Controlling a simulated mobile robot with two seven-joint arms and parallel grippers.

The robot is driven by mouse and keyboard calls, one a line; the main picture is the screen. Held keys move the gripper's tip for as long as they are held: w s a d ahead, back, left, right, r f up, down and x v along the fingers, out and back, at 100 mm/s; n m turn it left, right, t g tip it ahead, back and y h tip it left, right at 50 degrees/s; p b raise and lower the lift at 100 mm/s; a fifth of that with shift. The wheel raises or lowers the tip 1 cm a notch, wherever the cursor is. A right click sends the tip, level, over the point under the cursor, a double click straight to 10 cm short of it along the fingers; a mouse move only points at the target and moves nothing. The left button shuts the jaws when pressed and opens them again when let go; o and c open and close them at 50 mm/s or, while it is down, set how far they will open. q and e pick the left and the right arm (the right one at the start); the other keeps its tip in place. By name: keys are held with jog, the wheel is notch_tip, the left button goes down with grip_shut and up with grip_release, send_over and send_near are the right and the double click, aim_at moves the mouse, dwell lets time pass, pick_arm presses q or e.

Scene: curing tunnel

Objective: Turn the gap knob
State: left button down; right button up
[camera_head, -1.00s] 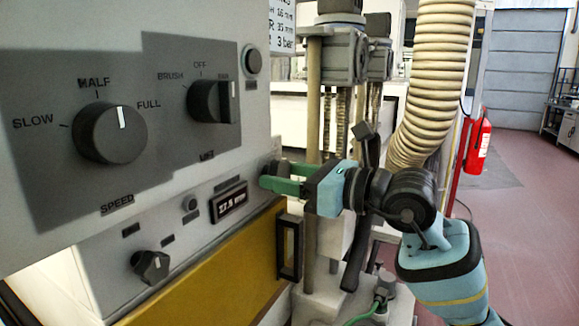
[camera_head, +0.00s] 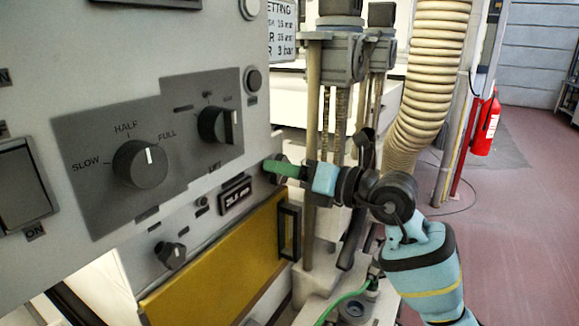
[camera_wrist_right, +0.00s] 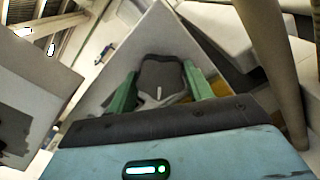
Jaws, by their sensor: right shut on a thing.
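The gap knob (camera_wrist_right: 163,75) is a dark round knob with a short white line, seen in the right wrist view. It sits between the green fingers of my right gripper (camera_wrist_right: 163,88), which is shut on it. In the head view my right gripper (camera_head: 275,168) reaches the lower right end of the grey control panel, and its fingers largely hide the knob. A small display (camera_head: 236,198) in mm is just left of the gripper; its digits are blurred. My left gripper is not in view.
The panel also carries a speed knob (camera_head: 141,163), a mode knob (camera_head: 219,125), a small lower knob (camera_head: 170,255) and a rocker switch (camera_head: 16,185). A yellow door (camera_head: 220,262) with a dark handle is below. A ribbed hose (camera_head: 425,85) hangs right of the posts.

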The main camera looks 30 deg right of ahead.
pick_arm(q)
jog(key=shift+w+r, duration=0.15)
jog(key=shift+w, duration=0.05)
pick_arm(e)
jog(key=o, duration=1)
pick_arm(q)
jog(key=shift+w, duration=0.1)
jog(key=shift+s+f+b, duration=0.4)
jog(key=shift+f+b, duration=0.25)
pick_arm(e)
jog(key=v, duration=0.7)
jog(key=shift+s+d, duration=0.2)
jog(key=shift+s, duration=0.15)
